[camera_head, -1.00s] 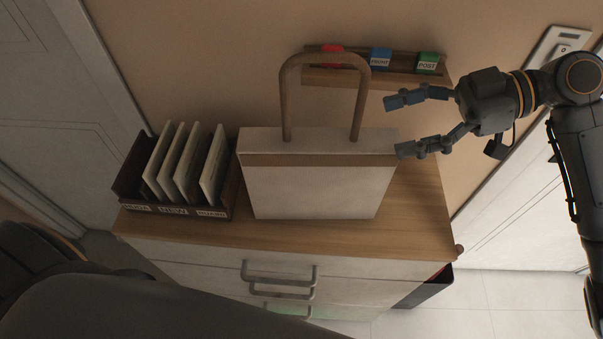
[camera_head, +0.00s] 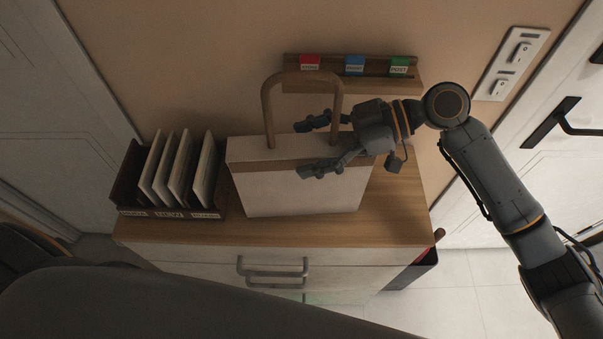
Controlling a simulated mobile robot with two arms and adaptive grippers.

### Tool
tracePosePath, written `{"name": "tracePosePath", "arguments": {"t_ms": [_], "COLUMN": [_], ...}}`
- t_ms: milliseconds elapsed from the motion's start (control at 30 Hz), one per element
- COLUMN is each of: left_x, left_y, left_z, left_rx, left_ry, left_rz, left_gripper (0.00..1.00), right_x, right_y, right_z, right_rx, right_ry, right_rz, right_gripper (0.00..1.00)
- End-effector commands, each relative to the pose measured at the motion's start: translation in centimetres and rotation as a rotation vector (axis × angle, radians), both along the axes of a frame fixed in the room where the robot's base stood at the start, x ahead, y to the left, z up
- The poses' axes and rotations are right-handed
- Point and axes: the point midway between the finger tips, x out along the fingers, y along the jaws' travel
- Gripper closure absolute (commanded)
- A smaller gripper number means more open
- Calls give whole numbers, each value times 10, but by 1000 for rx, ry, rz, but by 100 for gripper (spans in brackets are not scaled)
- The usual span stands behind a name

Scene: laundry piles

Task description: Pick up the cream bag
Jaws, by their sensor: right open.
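The cream bag (camera_head: 300,191) stands upright on the wooden top of a dresser. It has a brown band near its top and a tall brown handle (camera_head: 268,105) arching up. My right gripper (camera_head: 306,149) is open, its fingers pointing left. In the picture its fingers overlap the bag's upper right part and the right leg of the handle. The handle's right leg passes behind or between the fingers; I cannot tell whether they touch it. My left gripper is not in view.
A dark wooden rack (camera_head: 131,190) of upright pale folders stands left of the bag. A wall shelf (camera_head: 290,86) with red, blue and green labelled items is behind. The dresser top (camera_head: 405,215) is clear at right. A switch plate (camera_head: 513,64) is on the wall.

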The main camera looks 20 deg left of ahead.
Motion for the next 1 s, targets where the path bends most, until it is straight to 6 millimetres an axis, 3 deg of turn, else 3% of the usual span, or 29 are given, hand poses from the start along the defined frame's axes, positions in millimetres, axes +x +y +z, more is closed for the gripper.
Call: {"name": "tracePosePath", "arguments": {"t_ms": [133,500,1000], "left_x": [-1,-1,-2], "left_y": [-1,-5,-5], "left_z": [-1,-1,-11], "left_rx": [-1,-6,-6], "left_ry": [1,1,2], "left_rz": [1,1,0], "left_gripper": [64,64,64], "right_x": [0,0,1], "right_y": [0,-1,0], "right_z": [-1,0,10], "right_rx": [0,0,4], "right_ry": [0,1,-5], "right_rz": [-1,0,1], "right_gripper": [27,100,100]}}
